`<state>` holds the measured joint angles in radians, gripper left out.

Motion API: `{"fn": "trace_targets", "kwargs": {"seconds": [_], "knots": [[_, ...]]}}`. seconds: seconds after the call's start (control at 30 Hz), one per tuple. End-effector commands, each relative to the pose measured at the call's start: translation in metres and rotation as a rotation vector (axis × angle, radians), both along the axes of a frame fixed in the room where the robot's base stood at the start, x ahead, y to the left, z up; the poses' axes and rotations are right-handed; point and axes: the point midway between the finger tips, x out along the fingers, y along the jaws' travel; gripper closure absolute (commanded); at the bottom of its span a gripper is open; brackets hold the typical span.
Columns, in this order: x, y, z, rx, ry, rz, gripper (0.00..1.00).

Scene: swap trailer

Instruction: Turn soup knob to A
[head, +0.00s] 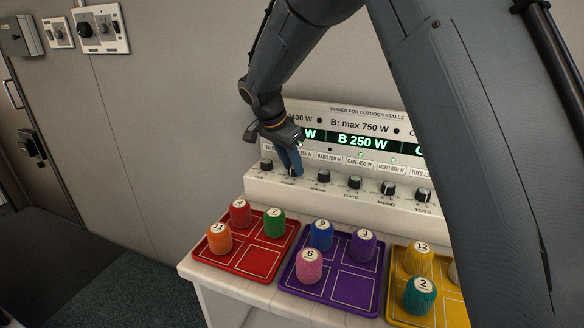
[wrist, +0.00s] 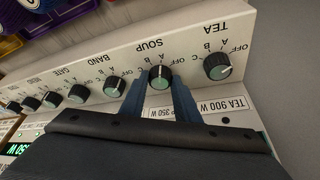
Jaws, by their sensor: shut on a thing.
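The soup knob (wrist: 160,77) is a round dark knob with a pale green face, on the sloping white panel (wrist: 110,62) under the upside-down word SOUP in the wrist view. My gripper (wrist: 160,88) has one blue finger on each side of it and is shut on it. The letters around the knob are small, and I cannot tell which one its pointer faces. In the head view my gripper (head: 290,168) reaches down to the panel from above, and its fingers mostly hide the soup knob.
The tea knob (wrist: 217,66) and the band knob (wrist: 115,87) sit close on either side. The upright display board (head: 360,126) stands behind the knobs. Red (head: 268,262), purple (head: 352,287) and yellow (head: 399,312) trays with numbered cylinders lie in front.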

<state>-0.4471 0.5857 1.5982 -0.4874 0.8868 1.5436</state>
Motion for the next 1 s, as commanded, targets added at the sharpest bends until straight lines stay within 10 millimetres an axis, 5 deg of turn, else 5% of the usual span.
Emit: {"fn": "trace_targets", "kwargs": {"seconds": [0.57,0.6,0.7,1.0], "knots": [[-0.0006,0.0012,-0.0011,0.001,0.002,-0.030,0.94],[-0.0006,0.0012,-0.0011,0.001,0.002,-0.030,0.66],[-0.0004,0.0008,-0.0009,0.001,0.002,-0.030,0.53],[-0.0001,0.0005,0.0016,0.001,0.000,-0.031,0.53]]}}
